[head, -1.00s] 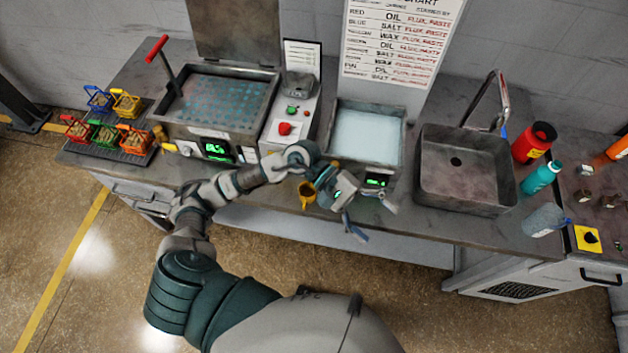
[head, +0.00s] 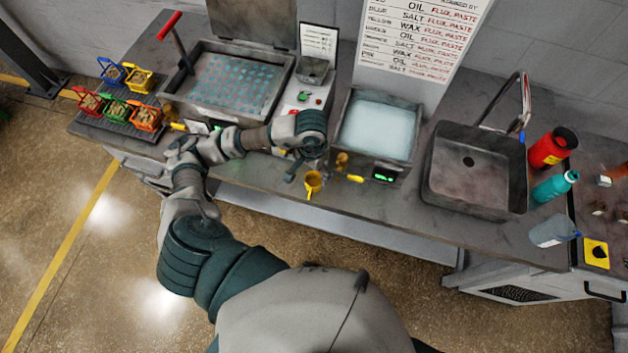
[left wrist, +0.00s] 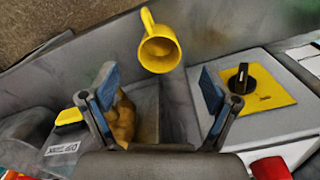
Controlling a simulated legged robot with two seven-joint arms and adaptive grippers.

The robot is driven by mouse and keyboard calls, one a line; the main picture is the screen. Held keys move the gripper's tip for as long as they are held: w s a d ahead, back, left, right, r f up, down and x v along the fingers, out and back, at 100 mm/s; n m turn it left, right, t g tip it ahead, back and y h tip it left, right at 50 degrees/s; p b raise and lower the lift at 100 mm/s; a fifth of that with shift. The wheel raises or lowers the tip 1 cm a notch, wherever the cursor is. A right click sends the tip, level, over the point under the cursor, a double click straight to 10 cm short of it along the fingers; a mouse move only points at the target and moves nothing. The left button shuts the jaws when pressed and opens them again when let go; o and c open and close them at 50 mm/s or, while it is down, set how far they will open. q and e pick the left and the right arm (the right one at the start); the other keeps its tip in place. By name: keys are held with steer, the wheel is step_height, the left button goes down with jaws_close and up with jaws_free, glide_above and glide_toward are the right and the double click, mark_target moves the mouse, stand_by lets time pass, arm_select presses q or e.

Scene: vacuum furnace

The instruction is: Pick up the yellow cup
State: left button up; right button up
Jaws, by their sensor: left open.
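The yellow cup (head: 313,183) stands on the counter near its front edge, in front of the small bath. In the left wrist view the yellow cup (left wrist: 160,50) lies just beyond the fingertips, near the middle, with its handle toward the top. My left gripper (left wrist: 160,88) is open and empty, its blue-padded fingers on either side of the view. In the head view my left gripper (head: 291,177) is mostly hidden by its own wrist, just left of the cup. My right gripper is in neither view.
The small bath (head: 378,130) stands behind the cup, with the sink (head: 475,165) to its right. A larger perforated bath (head: 228,85) and several small coloured baskets (head: 117,106) are at left. A panel with a black knob (left wrist: 238,80) shows beside the right finger.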

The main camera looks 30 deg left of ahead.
mark_target(313, 179)
arm_select(q)
steer(key=shift+f, duration=0.85)
steer(key=f, duration=0.1)
steer(key=f+p, duration=0.1)
steer(key=f, duration=0.2)
steer(key=shift+w+f, duration=0.2)
steer(key=shift+w, duration=0.1)
steer(key=shift+f, duration=0.5)
steer(key=c, duration=1.3)
steer(key=shift+o, duration=0.2)
